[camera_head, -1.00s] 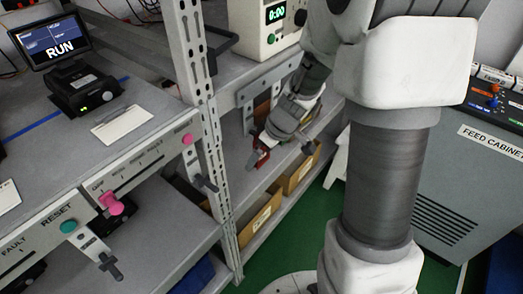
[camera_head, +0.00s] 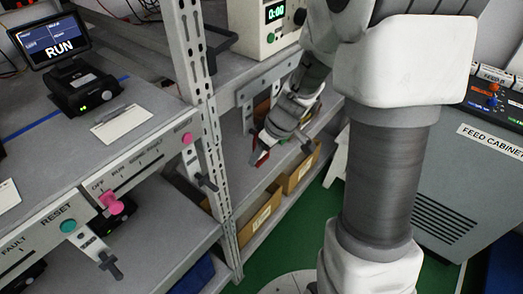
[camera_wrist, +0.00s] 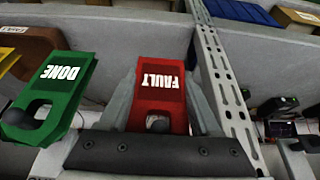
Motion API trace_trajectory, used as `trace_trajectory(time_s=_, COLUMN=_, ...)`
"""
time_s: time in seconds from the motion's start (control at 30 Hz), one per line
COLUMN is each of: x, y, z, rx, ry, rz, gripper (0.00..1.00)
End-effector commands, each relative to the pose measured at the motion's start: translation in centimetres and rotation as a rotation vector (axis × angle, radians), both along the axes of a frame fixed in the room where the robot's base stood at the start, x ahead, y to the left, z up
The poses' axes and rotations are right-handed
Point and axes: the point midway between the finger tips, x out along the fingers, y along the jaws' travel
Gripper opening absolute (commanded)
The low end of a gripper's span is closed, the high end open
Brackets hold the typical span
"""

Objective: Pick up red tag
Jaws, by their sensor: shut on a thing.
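The red tag (camera_wrist: 158,88), marked FAULT, stands between the two fingers of my gripper (camera_wrist: 160,100) in the wrist view. The fingers are shut on its sides. In the head view my gripper (camera_head: 268,150) reaches into the lower bay of the right-hand rack. A small part of the red tag (camera_head: 259,158) shows there below the wrist. The rest of the tag is hidden by my gripper in that view.
A green DONE tag (camera_wrist: 52,92) is close to the left of my gripper, with a yellow piece (camera_wrist: 8,58) beyond it. A perforated rack post (camera_wrist: 228,85) stands close on the right. Cardboard bins (camera_head: 264,216) line the shelf below.

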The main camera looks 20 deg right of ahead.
Motion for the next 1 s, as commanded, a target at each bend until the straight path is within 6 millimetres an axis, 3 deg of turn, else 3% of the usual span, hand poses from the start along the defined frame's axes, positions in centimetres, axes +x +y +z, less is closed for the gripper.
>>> trace_trajectory(time_s=0.17, x=0.1, y=0.0, z=1.6, rx=0.000, ry=-0.004, rz=0.001, gripper=0.03)
trace_trajectory(time_s=0.27, x=-1.0, y=-0.9, z=1.3, rx=-0.001, ry=-0.002, rz=-0.004, gripper=0.03)
trace_trajectory(time_s=0.8, x=-11.5, y=-8.4, z=1.3, rx=-0.001, ry=-0.002, rz=-0.006, gripper=0.03)
trace_trajectory(time_s=1.0, x=-13.8, y=-10.1, z=1.3, rx=-0.001, ry=-0.001, rz=-0.003, gripper=0.03)
